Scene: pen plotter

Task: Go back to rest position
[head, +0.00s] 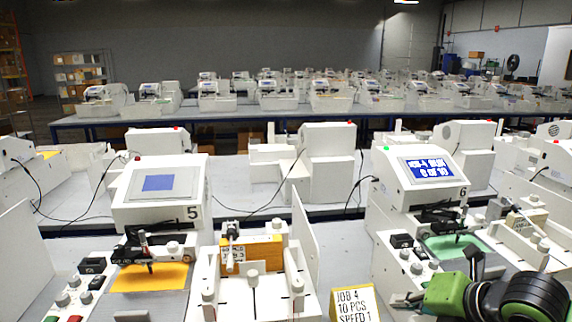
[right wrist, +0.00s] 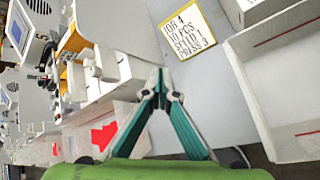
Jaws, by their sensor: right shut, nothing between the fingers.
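My right gripper (right wrist: 161,82) has its teal fingers together with nothing between them, in the right wrist view. In the head view my right arm's green and black end is at the bottom right, in front of plotter 6 (head: 385,210). The gripper hangs above the grey table near a yellow-edged job card (head: 353,305), apart from it. The card (right wrist: 187,30) also shows in the right wrist view. My left gripper is not in view.
Plotter 5 (head: 125,205) stands at the left with a yellow sheet (head: 150,278). A green sheet (head: 452,247) lies in plotter 6. A white fixture with an orange block (head: 262,250) stands between them. An open tray (right wrist: 270,90) is at the right in the wrist view.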

